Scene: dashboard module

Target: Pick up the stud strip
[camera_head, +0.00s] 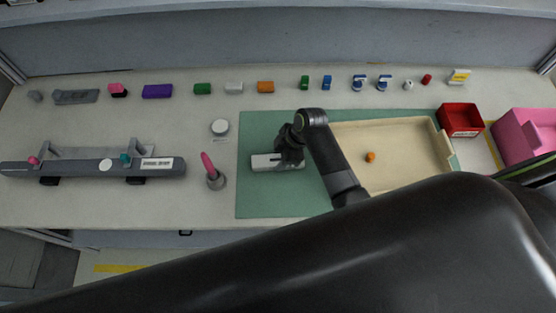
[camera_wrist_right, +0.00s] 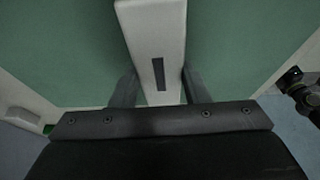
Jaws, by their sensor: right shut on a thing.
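A pale, flat strip (camera_head: 262,161) lies on the green mat (camera_head: 255,203) and looks like the stud strip, though no studs can be made out. My right gripper (camera_head: 289,156) is over the strip from above and hides part of it. In the right wrist view the strip (camera_wrist_right: 155,40) has a dark slot and runs between the two fingers of my right gripper (camera_wrist_right: 157,88). The fingers are shut on its sides. Whether the strip touches the mat or is slightly raised cannot be told. My left gripper is not in view.
A cream tray (camera_head: 437,150) with an orange piece (camera_head: 370,157) stands right of the strip. A red bin (camera_head: 461,112) and a pink bin (camera_head: 520,130) are farther right. A grey fixture (camera_head: 80,169) and a pink-topped tool (camera_head: 211,170) stand left. Several small parts line the back.

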